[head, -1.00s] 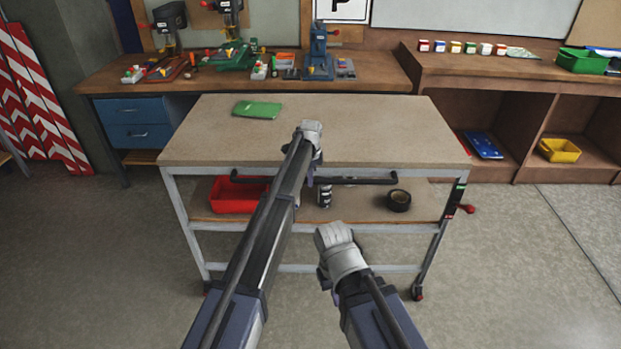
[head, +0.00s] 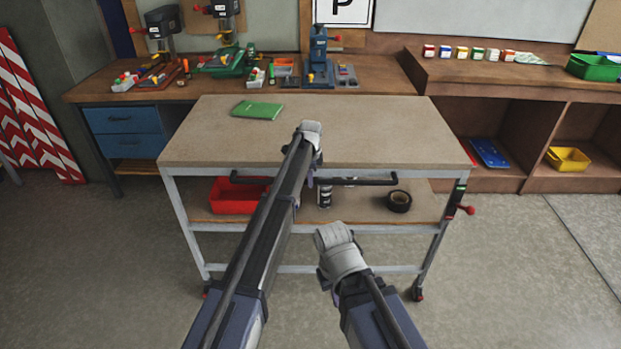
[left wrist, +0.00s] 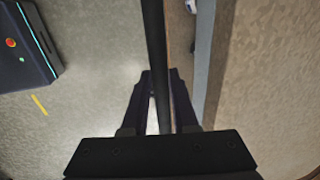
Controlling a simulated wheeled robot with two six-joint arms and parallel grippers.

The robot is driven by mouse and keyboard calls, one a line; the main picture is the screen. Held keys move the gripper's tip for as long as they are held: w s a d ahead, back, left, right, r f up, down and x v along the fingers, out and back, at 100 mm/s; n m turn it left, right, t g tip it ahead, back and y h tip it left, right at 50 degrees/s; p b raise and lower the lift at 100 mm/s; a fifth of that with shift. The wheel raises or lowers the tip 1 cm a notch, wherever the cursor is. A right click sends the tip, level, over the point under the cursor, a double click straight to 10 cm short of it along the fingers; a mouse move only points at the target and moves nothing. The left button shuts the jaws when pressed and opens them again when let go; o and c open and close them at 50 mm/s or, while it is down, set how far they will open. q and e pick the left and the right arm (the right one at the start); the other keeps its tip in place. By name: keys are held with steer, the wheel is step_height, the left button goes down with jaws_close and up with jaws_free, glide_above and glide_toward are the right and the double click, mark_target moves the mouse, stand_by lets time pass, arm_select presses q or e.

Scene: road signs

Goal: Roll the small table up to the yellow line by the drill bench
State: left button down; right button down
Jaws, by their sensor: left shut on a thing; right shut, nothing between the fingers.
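The small table (head: 380,125) has a tan top, a grey frame, a lower shelf and casters. It stands upright in front of the drill bench (head: 385,75) in the head view; its top hides the floor between them. My left gripper (head: 316,176) is shut on the table's dark handle bar (head: 365,181). In the left wrist view the fingers (left wrist: 160,76) close around this bar. My right gripper (head: 326,280) is shut and empty, low in front of the table. A short yellow strip (left wrist: 39,105) lies on the floor in the left wrist view; no yellow line shows in the head view.
A green book (head: 257,110) lies on the table top. The lower shelf holds a red bin (head: 235,196), a can and black tape (head: 399,201). Striped boards (head: 35,115) lean at left. Open shelving (head: 540,140) stands at back right. Floor beside the table is clear.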

arm_select(q)
steer(key=shift+w, duration=0.3)
steer(key=c, duration=0.7)
jaws_free()
steer(key=shift+s+r, duration=0.1)
steer(key=r+p, duration=0.3)
steer(key=p, duration=0.1)
steer(key=s+r+p, duration=0.1)
steer(key=r+p, duration=0.2)
steer(key=r, duration=0.1)
steer(key=shift+s+r+p, duration=0.2)
steer(key=shift+r+p, duration=0.05)
steer(key=shift+p, duration=0.1)
